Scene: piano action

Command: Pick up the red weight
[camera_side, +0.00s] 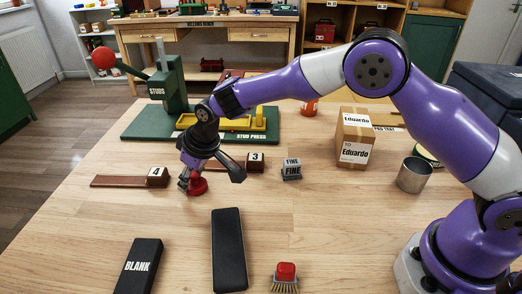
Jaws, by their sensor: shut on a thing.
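The red weight (198,186) is a small round red piece near the left middle of the table, beside the inner end of the wooden piece marked 4 (157,177). My gripper (192,183) points down over the red weight and is shut on it. The fingers hide part of the weight. I cannot tell whether it touches the table or is just above it.
A wooden piece marked 3 (254,161) lies just behind my gripper. The green stud press (150,128) stands behind. A FINE block (291,172), black bar (228,250), BLANK block (139,267), red-topped brush (286,274), Eduardo box (355,140) and metal cup (414,175) stand around.

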